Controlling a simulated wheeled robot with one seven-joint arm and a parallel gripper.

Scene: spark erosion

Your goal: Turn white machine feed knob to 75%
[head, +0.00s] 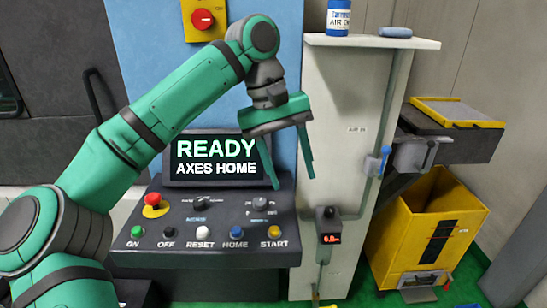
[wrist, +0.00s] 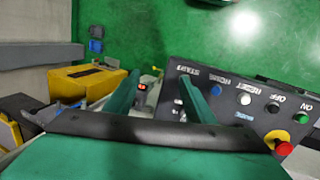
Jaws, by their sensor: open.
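The dark control panel (head: 215,218) carries two dials: a dark knob (head: 187,204) on a wide scale left of centre, and a smaller knob (head: 260,203) at the right under my gripper. I cannot read their settings or tell which is the feed knob. No clearly white knob shows; the RESET button (head: 203,232) is white. My gripper (head: 292,182) is open and empty, fingers pointing down, above the panel's right end. In the wrist view my gripper (wrist: 160,76) has its right finger overlapping the panel (wrist: 235,130), hiding part of it.
A red emergency stop (head: 153,200) sits at the panel's left. A yellow bin (head: 420,240) stands further right.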

